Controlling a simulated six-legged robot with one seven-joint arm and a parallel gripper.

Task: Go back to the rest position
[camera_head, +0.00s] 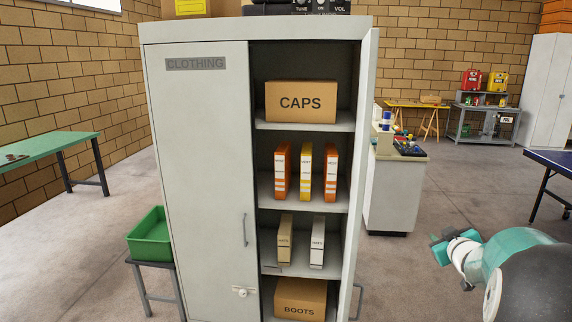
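My arm reaches in from the lower right, and my gripper (437,247) is at its far end, pointing left. The gripper is small and partly turned away, so I cannot tell whether it is open or shut. Nothing clearly shows in it. It appears to the right of the grey clothing locker (200,170) in the picture, over the floor, apart from the locker.
The locker's right side is open, with a CAPS box (300,102), several binders and a BOOTS box (300,298) inside. A green bin (150,236) sits on a small stand at left. A green table (60,145), white cabinet (392,195) and blue table (552,160) stand around.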

